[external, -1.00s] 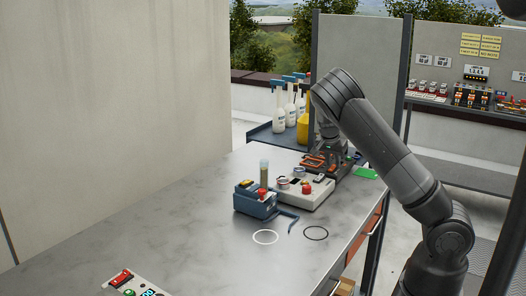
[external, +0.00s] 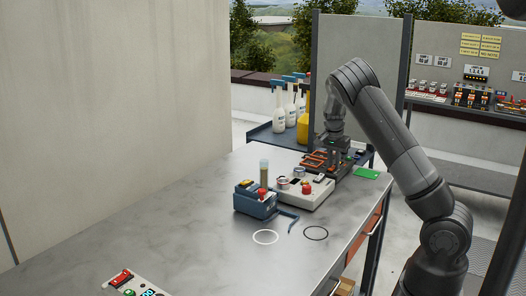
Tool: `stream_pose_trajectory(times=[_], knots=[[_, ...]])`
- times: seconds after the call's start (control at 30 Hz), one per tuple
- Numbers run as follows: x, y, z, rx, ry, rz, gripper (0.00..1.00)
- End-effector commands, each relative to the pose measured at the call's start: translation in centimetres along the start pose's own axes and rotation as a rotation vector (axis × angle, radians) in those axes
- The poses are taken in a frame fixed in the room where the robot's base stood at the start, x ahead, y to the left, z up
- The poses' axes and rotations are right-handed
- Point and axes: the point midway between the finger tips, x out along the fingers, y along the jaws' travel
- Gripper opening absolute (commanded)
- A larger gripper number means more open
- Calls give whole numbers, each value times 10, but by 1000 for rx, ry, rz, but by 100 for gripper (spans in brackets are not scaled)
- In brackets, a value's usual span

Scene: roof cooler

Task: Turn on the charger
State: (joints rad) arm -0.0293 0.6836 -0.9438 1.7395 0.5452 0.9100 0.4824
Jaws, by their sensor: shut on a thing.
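A dark unit (external: 350,163) stands at the far end of the steel bench, near orange-framed parts (external: 314,161). It may be the charger, but its switch is too small to make out. My gripper (external: 335,157) points down at this dark unit, at its left part. Its fingers are small and dark against the unit; they are shut on a small dark part that I cannot identify. I cannot tell whether that part is fixed to the unit.
A pale box (external: 312,195) with a red button and a blue box (external: 256,204) with a red knob stand nearer. A green pad (external: 367,173) lies at the right edge. A control panel (external: 136,284) is at the front. The middle of the bench (external: 190,230) is clear.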

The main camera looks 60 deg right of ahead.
Motion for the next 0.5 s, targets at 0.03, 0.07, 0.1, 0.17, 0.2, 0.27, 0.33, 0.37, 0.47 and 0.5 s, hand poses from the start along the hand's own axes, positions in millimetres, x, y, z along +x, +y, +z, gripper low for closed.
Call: stream_pose_trajectory(times=[0.03, 0.07, 0.1, 0.17, 0.2, 0.27, 0.33, 0.37, 0.47, 0.5], knots=[[1, 0, -2, 2, -23, -1, 0], [1, 0, -2, 2, -35, -1, 0], [2, 0, -2, 2, -50, 0, 0], [2, 0, -2, 1, -68, -1, 0], [2, 0, -2, 0, -77, -1, 0], [2, 0, -2, 0, -88, 0, 0], [2, 0, -2, -1, -94, 0, 0], [2, 0, -2, -1, -96, 0, 0], [2, 0, -2, -2, -96, 0, 0], [2, 0, -2, -2, -96, 0, 0]])
